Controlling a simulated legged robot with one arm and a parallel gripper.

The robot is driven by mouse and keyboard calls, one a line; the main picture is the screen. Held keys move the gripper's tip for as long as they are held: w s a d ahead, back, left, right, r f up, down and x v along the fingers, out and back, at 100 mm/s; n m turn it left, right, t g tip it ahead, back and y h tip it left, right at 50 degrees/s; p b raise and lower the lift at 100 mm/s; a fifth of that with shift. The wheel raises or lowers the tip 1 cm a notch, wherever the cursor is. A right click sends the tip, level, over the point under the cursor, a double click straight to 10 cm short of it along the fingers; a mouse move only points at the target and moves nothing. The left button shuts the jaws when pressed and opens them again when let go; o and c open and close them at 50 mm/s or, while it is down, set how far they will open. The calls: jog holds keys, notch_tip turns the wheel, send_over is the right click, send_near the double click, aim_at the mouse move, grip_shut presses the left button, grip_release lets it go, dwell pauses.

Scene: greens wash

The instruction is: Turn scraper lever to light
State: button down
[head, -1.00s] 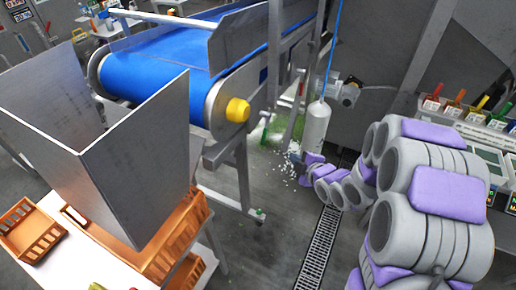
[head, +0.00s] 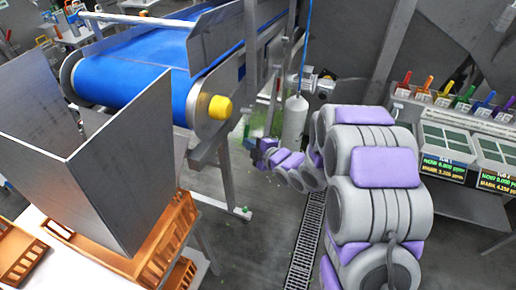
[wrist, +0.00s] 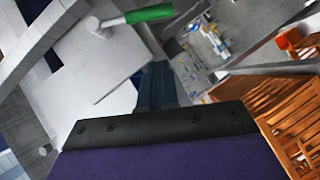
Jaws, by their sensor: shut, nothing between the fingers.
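The scraper lever with a green handle (wrist: 150,14) shows at the top of the wrist view. Its grey rod runs left to a round pivot (wrist: 98,27) on a pale metal plate. In the head view a small bit of green (head: 247,128) shows just above my gripper, below the conveyor's yellow roller cap. My gripper (wrist: 156,75) is shut and empty, its dark fingers pointing up the wrist view toward the lever, apart from the handle in the picture. In the head view my gripper (head: 262,150) is small and partly hidden by my arm. The lever's setting marks are not readable.
A blue conveyor belt (head: 135,82) with a yellow roller cap (head: 220,107) stands left of my arm. A white cylinder (head: 295,122) hangs on a blue cord behind it. A metal hopper (head: 110,165) and orange crates (head: 165,245) stand at left. A floor drain (head: 306,245) runs below.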

aim_at(246, 134)
jog(key=w+f, duration=0.2)
jog(key=w, duration=0.3)
jog(key=shift+w+a+f+b, duration=0.3)
jog(key=shift+w+a+b, duration=0.05)
jog(key=shift+a, duration=0.05)
jog(key=shift+w+d+f+b, duration=0.25)
jog(key=shift+w+d+b, duration=0.05)
jog(key=shift+d+b, duration=0.15)
jog(key=shift+w+f+b, duration=0.1)
jog(key=shift+w+b, duration=0.1)
jog(key=shift+b, duration=0.15)
jog(key=shift+t, duration=0.3)
